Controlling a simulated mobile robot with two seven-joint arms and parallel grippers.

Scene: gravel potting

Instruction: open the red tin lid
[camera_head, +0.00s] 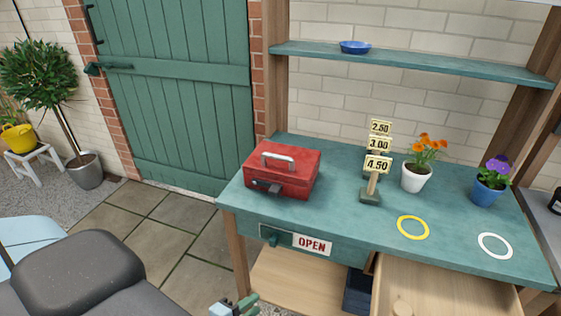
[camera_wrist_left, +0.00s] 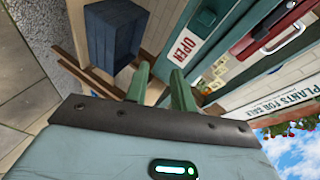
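The red tin (camera_head: 283,172) sits on the left part of the teal bench top. Its lid (camera_head: 295,157) is down and has a silver handle; a dark latch (camera_head: 266,187) shows at its front. The tin also shows at the upper right of the left wrist view (camera_wrist_left: 252,41). My left gripper (camera_head: 247,302) is at the bottom edge of the head view, below and in front of the bench top, well apart from the tin. In the left wrist view its two green fingers (camera_wrist_left: 161,74) stand apart with nothing between them. My right gripper is not in view.
The bench (camera_head: 335,215) also holds price signs (camera_head: 377,164), an orange-flowered white pot (camera_head: 415,179), a purple-flowered blue pot (camera_head: 487,193), a yellow ring (camera_head: 413,228) and a white ring (camera_head: 495,246). A drawer (camera_head: 440,290) stands open at lower right. A dark crate (camera_wrist_left: 113,35) is below.

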